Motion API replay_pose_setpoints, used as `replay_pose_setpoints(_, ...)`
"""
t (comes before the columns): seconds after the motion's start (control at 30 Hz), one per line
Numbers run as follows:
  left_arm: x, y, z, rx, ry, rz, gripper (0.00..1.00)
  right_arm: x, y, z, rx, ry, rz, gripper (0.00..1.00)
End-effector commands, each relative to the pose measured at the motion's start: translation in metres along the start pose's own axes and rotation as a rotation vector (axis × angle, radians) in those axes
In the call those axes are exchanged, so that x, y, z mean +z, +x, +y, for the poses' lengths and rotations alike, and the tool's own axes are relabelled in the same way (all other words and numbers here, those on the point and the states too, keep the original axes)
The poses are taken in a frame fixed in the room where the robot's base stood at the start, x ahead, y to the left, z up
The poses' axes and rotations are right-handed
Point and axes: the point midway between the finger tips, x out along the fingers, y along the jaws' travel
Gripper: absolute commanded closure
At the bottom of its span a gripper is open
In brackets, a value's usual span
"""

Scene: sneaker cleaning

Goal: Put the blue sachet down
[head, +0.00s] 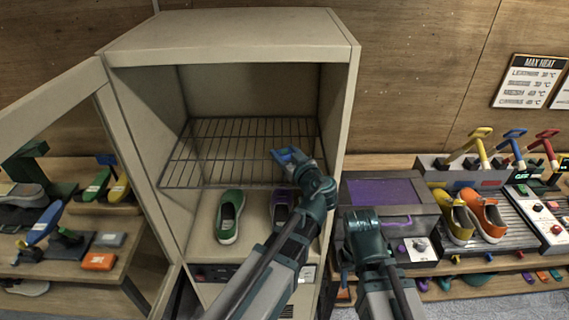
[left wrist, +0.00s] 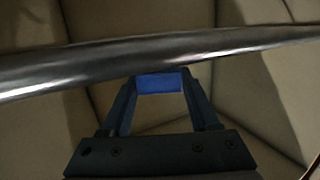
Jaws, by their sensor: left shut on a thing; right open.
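My left gripper (head: 282,155) reaches into the open cabinet, at the right front part of the wire rack (head: 205,160). It is shut on the blue sachet, which shows as a small blue block (left wrist: 160,82) between the fingertips in the left wrist view. A thick metal bar (left wrist: 70,68) crosses just beyond the fingertips there. Whether sachet and bar touch I cannot tell. In the head view, the sachet is hard to separate from the blue fingers. My right arm stands in front of the grey box, but its fingers do not show.
A green shoe (head: 230,215) and a purple shoe (head: 281,208) stand on the cabinet floor below the rack. The cabinet door (head: 75,95) is open at the left. A grey box with a purple panel (head: 380,191) stands right of the cabinet. The rack's left part is clear.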

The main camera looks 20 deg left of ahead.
Motion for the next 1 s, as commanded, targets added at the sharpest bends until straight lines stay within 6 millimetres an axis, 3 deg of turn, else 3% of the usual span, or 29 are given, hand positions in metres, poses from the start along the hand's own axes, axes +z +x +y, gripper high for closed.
replay_pose_setpoints(0.03, 0.013, 0.002, 0.0, 0.0, 0.0, 0.0, 0.92, -0.001, 0.013, -0.001, 0.0, -0.001, 0.0, 0.5)
replay_pose_setpoints(0.13, 0.024, 0.004, 0.0, 0.0, 0.0, 0.0, 0.92, -0.001, 0.024, -0.002, 0.001, -0.004, 0.0, 0.5)
replay_pose_setpoints(0.57, 0.027, 0.004, 0.0, 0.0, 0.0, 0.0, 0.92, -0.002, 0.027, -0.002, 0.001, -0.006, 0.0, 0.5)
replay_pose_setpoints(0.6, 0.026, 0.004, 0.0, 0.0, 0.0, 0.0, 0.35, -0.002, 0.026, -0.002, 0.001, -0.006, 0.0, 0.5)
replay_pose_setpoints(0.77, 0.025, 0.004, 0.0, 0.0, 0.0, 0.0, 0.08, -0.002, 0.025, -0.002, 0.001, -0.006, 0.0, 0.5)
replay_pose_setpoints(1.0, 0.025, 0.004, 0.0, 0.0, 0.0, 0.0, 0.08, -0.002, 0.025, -0.002, 0.001, -0.006, 0.0, 0.5)
